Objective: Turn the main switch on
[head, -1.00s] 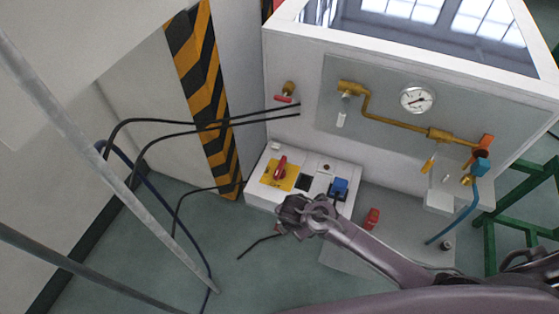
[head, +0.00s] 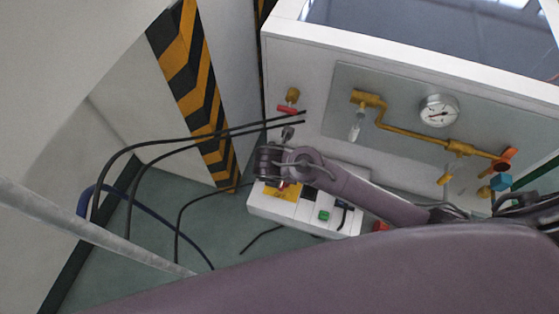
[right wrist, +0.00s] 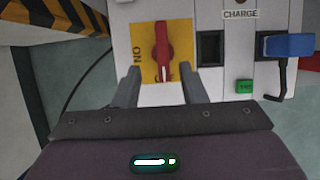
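The main switch is a red rotary handle (right wrist: 164,45) on a yellow plate (right wrist: 147,60), seen in the right wrist view. The handle stands upright in the picture, its lower end toward the partly covered OFF mark; ON is on the plate's left. My right gripper (right wrist: 159,76) is open, with one finger on each side of the handle's lower end; contact cannot be told. In the head view my right gripper (head: 270,172) is over the yellow plate (head: 287,194) and hides most of the switch. My left gripper is not in view.
The white control box (head: 338,222) also carries a green button (right wrist: 244,86) and a blue lever (right wrist: 288,44) right of the switch. Above it are a red-handled valve (head: 288,108), black cables (head: 185,142), brass piping (head: 410,128) and a pressure gauge (head: 438,111).

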